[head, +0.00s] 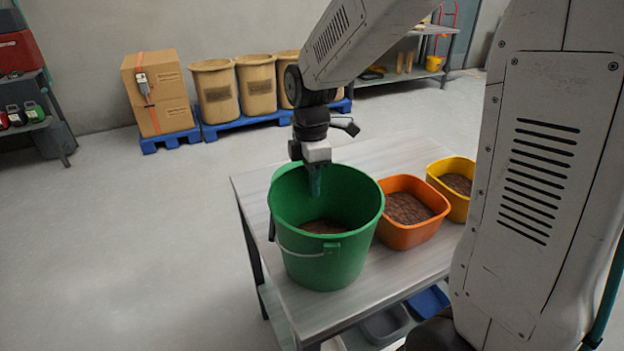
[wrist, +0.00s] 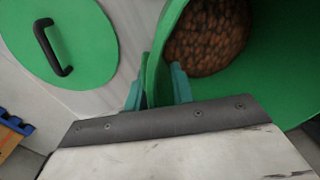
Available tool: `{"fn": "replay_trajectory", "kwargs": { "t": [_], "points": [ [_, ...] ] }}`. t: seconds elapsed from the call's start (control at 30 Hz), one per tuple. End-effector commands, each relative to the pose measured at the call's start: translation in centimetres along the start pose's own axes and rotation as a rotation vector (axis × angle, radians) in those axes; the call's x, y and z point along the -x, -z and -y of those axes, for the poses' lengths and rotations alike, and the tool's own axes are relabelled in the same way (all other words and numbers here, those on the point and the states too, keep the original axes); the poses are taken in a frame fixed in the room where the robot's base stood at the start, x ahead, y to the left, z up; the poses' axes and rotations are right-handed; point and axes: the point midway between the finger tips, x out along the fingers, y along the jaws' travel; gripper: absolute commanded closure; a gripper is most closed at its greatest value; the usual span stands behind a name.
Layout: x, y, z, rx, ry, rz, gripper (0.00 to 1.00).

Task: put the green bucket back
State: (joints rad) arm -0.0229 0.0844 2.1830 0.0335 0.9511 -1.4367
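The green bucket (head: 325,257) stands upright on the grey table, with brown grains inside and a pale wire handle hanging down its side. My gripper (head: 315,180) points down at the bucket's far rim. In the wrist view the bucket's wall (wrist: 154,75) runs between the two teal fingers of my gripper (wrist: 158,88), one finger inside the bucket and one outside. The fingers look closed against the wall. A round green lid (wrist: 80,65) with a black handle lies beside the bucket in the wrist view; the bucket mostly hides it in the head view.
An orange tub (head: 408,235) and a yellow tub (head: 437,180), both with brown contents, stand to the bucket's right on the table (head: 330,308). Trays sit on the shelf below. Boxes (head: 157,90) and brown barrels (head: 256,85) stand on blue pallets behind. The floor at left is clear.

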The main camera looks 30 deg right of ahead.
Motion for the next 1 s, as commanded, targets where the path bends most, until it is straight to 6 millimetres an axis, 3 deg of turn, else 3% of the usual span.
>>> {"fn": "replay_trajectory", "kwargs": {
  "t": [0.2,0.33,0.73,1.0],
  "points": [
    [0.1,0.0,0.0,0.0,-0.001,0.0,0.76],
    [1.2,0.0,-0.1,0.0,-0.004,-0.001,0.76],
    [9.3,0.0,-0.1,0.0,-0.004,0.0,0.76],
    [12.2,-0.1,0.3,-0.014,-0.003,0.0,0.76]
  ]
}}
